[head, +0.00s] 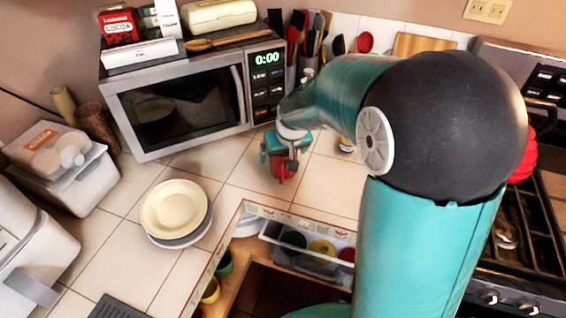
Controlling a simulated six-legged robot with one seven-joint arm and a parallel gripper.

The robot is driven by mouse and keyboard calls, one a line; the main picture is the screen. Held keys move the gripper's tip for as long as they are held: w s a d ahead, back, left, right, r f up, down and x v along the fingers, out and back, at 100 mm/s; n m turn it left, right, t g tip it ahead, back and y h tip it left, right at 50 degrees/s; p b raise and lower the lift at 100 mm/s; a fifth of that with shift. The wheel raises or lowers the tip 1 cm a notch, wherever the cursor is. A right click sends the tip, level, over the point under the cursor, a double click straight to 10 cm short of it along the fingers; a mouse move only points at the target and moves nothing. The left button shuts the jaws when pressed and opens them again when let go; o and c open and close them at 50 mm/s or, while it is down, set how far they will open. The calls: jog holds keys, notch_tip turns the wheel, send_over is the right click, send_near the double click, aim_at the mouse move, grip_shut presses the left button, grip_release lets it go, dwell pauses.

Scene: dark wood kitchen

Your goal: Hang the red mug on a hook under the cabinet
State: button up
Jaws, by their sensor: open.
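The red mug (285,170) stands on the tiled counter in front of the microwave's right end. Only part of it shows, since my gripper (279,155) is over it and covers its upper part. My gripper is open and points down at the mug. I cannot tell whether its fingers touch the mug or are only around it. No hook can be made out clearly in this view.
The microwave (180,105) stands behind. Stacked plates (174,207) lie on the counter to the left. Yellow (322,247) and green (224,263) round items show in the wooden opening in front. Utensils stand behind; the stove (520,230) is at right.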

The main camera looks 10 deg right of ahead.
jog(key=c, duration=1.2)
jog(key=shift+c, duration=0.3)
jog(key=shift+r, duration=0.1)
jog(key=shift+r, duration=0.8)
jog(key=s+a+r, duration=0.1)
jog(key=s+r, duration=1)
jog(key=s, duration=0.3)
jog(key=shift+a+r, duration=0.15)
